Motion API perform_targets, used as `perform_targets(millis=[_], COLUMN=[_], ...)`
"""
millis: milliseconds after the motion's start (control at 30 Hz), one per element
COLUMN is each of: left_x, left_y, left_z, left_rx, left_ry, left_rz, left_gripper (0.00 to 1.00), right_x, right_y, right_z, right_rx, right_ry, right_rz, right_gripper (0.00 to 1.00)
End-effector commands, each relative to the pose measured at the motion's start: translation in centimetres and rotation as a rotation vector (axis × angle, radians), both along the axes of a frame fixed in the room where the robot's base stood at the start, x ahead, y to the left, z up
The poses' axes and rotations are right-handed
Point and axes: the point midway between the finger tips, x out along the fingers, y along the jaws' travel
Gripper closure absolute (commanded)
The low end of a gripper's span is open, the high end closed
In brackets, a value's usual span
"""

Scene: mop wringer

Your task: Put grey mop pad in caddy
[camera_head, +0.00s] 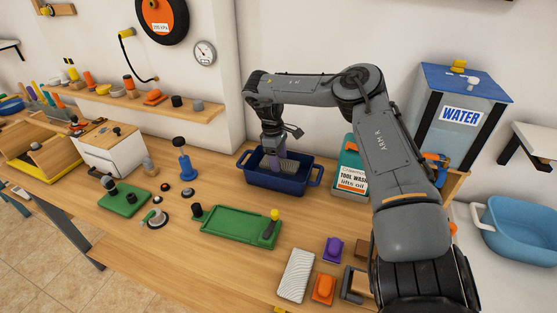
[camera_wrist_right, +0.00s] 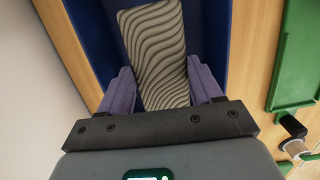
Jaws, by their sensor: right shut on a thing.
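The blue caddy (camera_head: 275,184), an open bin with side handles, stands at the back of the bench. My right gripper (camera_head: 273,162) reaches down into it. In the right wrist view the gripper (camera_wrist_right: 165,92) is shut on the grey mop pad (camera_wrist_right: 157,50), which has dark wavy stripes. The pad also shows inside the caddy in the head view (camera_head: 290,166). The caddy's blue wall (camera_wrist_right: 92,45) surrounds it in the wrist view; whether the pad touches the bottom is hidden. My left gripper is not in view.
A pale wavy-striped pad (camera_head: 296,275) lies at the bench front near purple (camera_head: 333,250) and orange (camera_head: 323,289) blocks. A green tray (camera_head: 240,227) lies in front of the caddy. A teal tool-wash container (camera_head: 351,160) stands just right of the caddy, close to my right arm.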

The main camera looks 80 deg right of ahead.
Motion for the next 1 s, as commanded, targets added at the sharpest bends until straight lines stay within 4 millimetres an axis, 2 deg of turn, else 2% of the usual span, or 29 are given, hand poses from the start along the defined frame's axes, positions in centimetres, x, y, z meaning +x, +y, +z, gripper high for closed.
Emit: perform_targets(millis=[833, 867, 1000], left_x=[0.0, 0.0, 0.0], left_y=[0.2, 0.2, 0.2], left_z=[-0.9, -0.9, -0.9], left_rx=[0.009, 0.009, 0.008], left_ry=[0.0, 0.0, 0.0], left_rz=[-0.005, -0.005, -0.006], left_gripper=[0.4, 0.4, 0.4], right_x=[0.0, 0.0, 0.0], right_y=[0.0, 0.0, 0.0], right_z=[-1.4, -1.4, -1.4], right_rx=[0.0, 0.0, 0.0], right_ry=[-0.001, -0.001, -0.001], right_rz=[-0.001, -0.001, -0.001], right_gripper=[0.79, 0.31, 0.1])
